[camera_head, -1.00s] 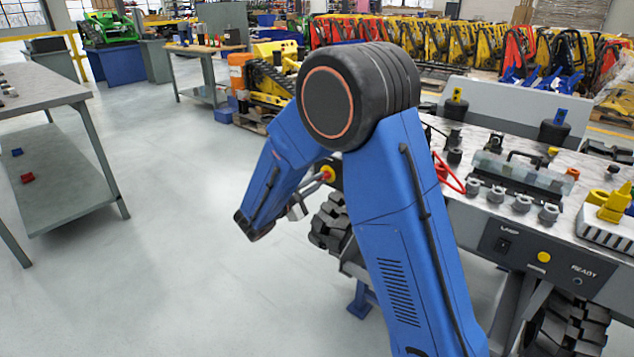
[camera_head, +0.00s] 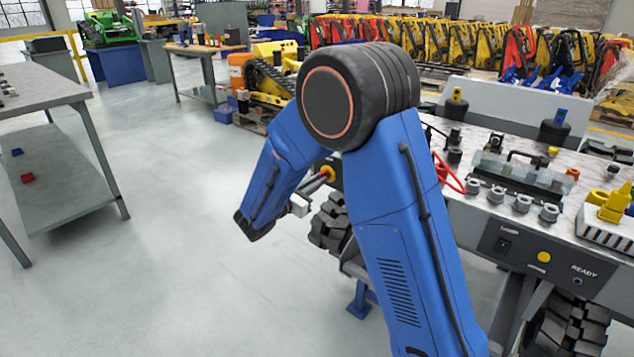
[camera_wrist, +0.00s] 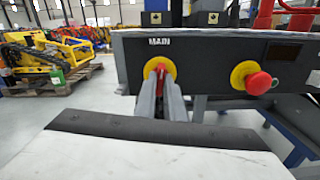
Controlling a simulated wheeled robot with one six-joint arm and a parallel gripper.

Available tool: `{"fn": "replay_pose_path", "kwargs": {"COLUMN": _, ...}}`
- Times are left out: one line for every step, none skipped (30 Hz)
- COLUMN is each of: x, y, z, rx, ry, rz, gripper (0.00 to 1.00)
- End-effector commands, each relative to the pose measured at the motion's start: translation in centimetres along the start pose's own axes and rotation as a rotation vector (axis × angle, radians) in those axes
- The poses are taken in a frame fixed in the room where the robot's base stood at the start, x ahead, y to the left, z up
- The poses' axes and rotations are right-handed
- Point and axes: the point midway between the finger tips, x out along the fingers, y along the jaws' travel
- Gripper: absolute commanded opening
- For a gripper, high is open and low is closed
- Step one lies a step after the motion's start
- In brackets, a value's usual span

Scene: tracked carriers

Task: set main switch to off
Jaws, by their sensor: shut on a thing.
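The main switch is a red handle on a round yellow plate (camera_wrist: 160,72), under the word MAIN on a dark panel. In the wrist view its red handle (camera_wrist: 160,68) stands roughly upright between my fingertips. My gripper (camera_wrist: 161,84) is shut on this handle, and the fingers hide its lower part. In the head view my gripper (camera_head: 318,182) reaches from the end of my blue arm to the yellow plate (camera_head: 328,172) at the carrier's end; the handle's angle cannot be told there.
A red mushroom button (camera_wrist: 259,83) on a yellow plate sits right of the switch on the same panel. A rubber track (camera_head: 330,222) lies below the panel. A grey workbench (camera_head: 60,185) stands at the left. The floor between is clear.

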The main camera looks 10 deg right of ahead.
Motion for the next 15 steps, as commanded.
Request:
{"fn": "replay_pose_path", "kwargs": {"x": -0.07, "y": -0.05, "z": -0.14, "rx": -0.029, "ry": 0.002, "rz": 0.0, "gripper": 0.0}}
{"fn": "replay_pose_path", "kwargs": {"x": -0.07, "y": -0.05, "z": -0.15, "rx": -0.046, "ry": 0.002, "rz": 0.0, "gripper": 0.0}}
{"fn": "replay_pose_path", "kwargs": {"x": -0.07, "y": -0.05, "z": -0.15, "rx": -0.065, "ry": 0.002, "rz": 0.0, "gripper": 0.0}}
{"fn": "replay_pose_path", "kwargs": {"x": -0.07, "y": -0.05, "z": -0.15, "rx": -0.079, "ry": 0.002, "rz": 0.0, "gripper": 0.0}}
{"fn": "replay_pose_path", "kwargs": {"x": -0.07, "y": -0.05, "z": -0.15, "rx": -0.09, "ry": 0.002, "rz": 0.0, "gripper": 0.0}}
{"fn": "replay_pose_path", "kwargs": {"x": -0.07, "y": -0.06, "z": -0.15, "rx": -0.106, "ry": 0.002, "rz": 0.0, "gripper": 0.0}}
{"fn": "replay_pose_path", "kwargs": {"x": -0.08, "y": -0.05, "z": -0.15, "rx": -0.115, "ry": 0.002, "rz": 0.0, "gripper": 0.0}}
{"fn": "replay_pose_path", "kwargs": {"x": -0.08, "y": -0.06, "z": -0.15, "rx": -0.124, "ry": 0.002, "rz": 0.0, "gripper": 0.0}}
{"fn": "replay_pose_path", "kwargs": {"x": -0.08, "y": -0.06, "z": -0.16, "rx": -0.135, "ry": 0.002, "rz": 0.0, "gripper": 0.0}}
{"fn": "replay_pose_path", "kwargs": {"x": -0.08, "y": -0.06, "z": -0.16, "rx": -0.141, "ry": 0.002, "rz": 0.0, "gripper": 0.0}}
{"fn": "replay_pose_path", "kwargs": {"x": -0.08, "y": -0.06, "z": -0.16, "rx": -0.146, "ry": 0.002, "rz": 0.0, "gripper": 0.0}}
{"fn": "replay_pose_path", "kwargs": {"x": -0.08, "y": -0.06, "z": -0.16, "rx": -0.153, "ry": 0.002, "rz": 0.0, "gripper": 0.0}}
{"fn": "replay_pose_path", "kwargs": {"x": -0.08, "y": -0.06, "z": -0.16, "rx": -0.157, "ry": 0.002, "rz": 0.0, "gripper": 0.0}}
{"fn": "replay_pose_path", "kwargs": {"x": -0.08, "y": -0.06, "z": -0.16, "rx": -0.16, "ry": 0.003, "rz": 0.0, "gripper": 0.0}}
{"fn": "replay_pose_path", "kwargs": {"x": -0.08, "y": -0.06, "z": -0.16, "rx": -0.163, "ry": 0.003, "rz": 0.0, "gripper": 0.0}}
